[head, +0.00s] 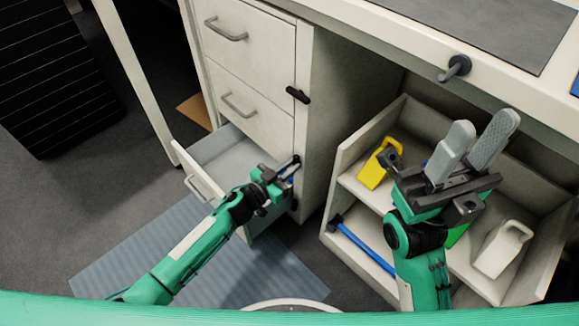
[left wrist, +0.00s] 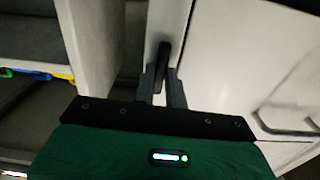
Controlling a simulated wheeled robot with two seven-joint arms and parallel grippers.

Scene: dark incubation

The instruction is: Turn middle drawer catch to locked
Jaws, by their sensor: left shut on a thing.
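The white drawer cabinet (head: 333,105) stands left of centre, with its bottom drawer (head: 220,150) pulled open. A black catch (head: 298,95) sits on the front edge by the upper drawers, clear of my grippers. My left gripper (head: 288,170) is at the lower catch beside the middle drawer (head: 245,110) and is shut on it. In the left wrist view the dark, elongated catch (left wrist: 162,62) stands between the fingertips of my left gripper (left wrist: 163,92); the fingers partly hide it. My right gripper (head: 484,128) is open and empty in front of the shelf unit.
An open shelf unit (head: 350,155) at the right holds a yellow item (head: 374,168), a white item (head: 503,250) and a blue-handled tool (head: 362,250). The desk edge (head: 400,50) with a dark hook (head: 456,68) overhangs. A blue-grey mat (head: 125,265) lies on the floor.

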